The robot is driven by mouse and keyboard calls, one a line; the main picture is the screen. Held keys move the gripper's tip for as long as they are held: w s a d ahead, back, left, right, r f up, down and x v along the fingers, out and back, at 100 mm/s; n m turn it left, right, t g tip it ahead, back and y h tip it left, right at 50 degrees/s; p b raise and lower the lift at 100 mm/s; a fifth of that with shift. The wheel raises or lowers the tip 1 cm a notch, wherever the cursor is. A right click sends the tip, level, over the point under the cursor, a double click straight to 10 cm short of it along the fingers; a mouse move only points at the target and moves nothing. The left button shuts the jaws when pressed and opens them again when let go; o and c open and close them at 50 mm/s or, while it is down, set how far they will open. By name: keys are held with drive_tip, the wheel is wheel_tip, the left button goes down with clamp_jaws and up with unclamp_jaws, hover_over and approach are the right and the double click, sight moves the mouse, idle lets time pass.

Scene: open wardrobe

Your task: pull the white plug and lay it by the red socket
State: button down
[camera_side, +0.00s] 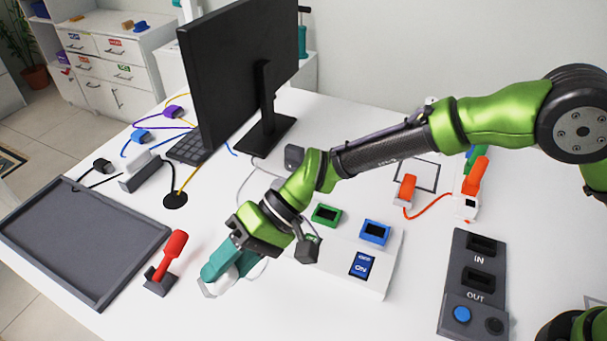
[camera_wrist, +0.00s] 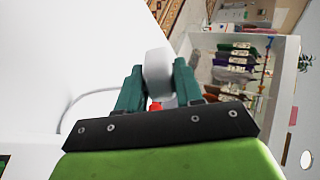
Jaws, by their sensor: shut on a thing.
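My gripper (camera_side: 228,268), with teal fingers, is shut on the white plug (camera_wrist: 157,68). In the side view, the plug's pale end (camera_side: 211,289) shows below the fingers, left of the white socket box (camera_side: 330,268). A pale cable (camera_wrist: 84,103) curves away to the left in the wrist view. I cannot make out a red socket; my gripper covers the box's left part. Whether the plug touches the table is unclear.
A red-handled lever (camera_side: 168,258) stands close left of my gripper, beside a grey tray (camera_side: 98,292). A monitor (camera_side: 240,65) stands behind. An orange plug (camera_side: 405,190) and an IN/OUT panel (camera_side: 474,285) are to the right. White table around the lever's front is clear.

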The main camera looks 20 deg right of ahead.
drive_tip(key=shift+f, duration=3.9)
drive_tip(key=c, duration=0.7)
unclamp_jaws()
drive_tip(key=shift+o, duration=0.2)
drive_tip(key=shift+f, duration=0.1)
drive_tip(key=shift+d, duration=0.1)
